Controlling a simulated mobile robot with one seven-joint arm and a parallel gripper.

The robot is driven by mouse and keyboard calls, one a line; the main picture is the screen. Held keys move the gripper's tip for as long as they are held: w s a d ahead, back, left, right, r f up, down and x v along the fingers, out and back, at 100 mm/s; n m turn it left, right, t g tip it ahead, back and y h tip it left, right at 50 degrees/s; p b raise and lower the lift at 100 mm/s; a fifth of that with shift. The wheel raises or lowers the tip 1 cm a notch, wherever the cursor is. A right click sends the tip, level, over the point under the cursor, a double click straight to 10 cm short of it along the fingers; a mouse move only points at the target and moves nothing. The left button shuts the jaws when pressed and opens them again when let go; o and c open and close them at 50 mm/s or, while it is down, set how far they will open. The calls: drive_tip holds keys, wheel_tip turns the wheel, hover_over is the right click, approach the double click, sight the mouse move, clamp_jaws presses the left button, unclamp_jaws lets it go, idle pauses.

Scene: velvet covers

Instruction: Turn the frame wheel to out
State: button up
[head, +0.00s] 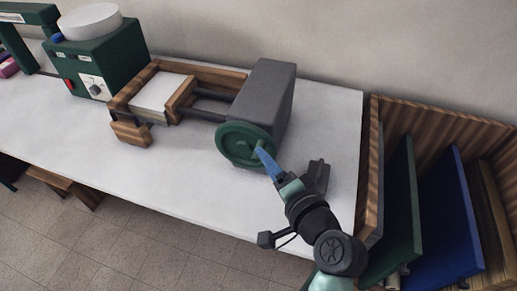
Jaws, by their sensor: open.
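The frame wheel (236,145) is a green disc with a raised rim, on the front of a dark grey block (267,88) at the right end of a wooden frame (185,92). My gripper (266,158) reaches in from the lower right. A blue piece at its end overlaps the wheel's right side near the hub. My gripper is open, but I cannot tell whether it touches the wheel. Part of the wheel's right side is hidden behind it. No out marking is readable.
A green machine (108,68) with a white round top stands at the back left. A wooden rack (390,113) with green and blue boards (450,225) stands at the right. The white table (110,165) is clear left of the wheel.

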sight(243, 151)
drive_tip(key=x, duration=0.5)
drive_tip(key=shift+w, duration=0.1)
clamp_jaws()
idle(1.3)
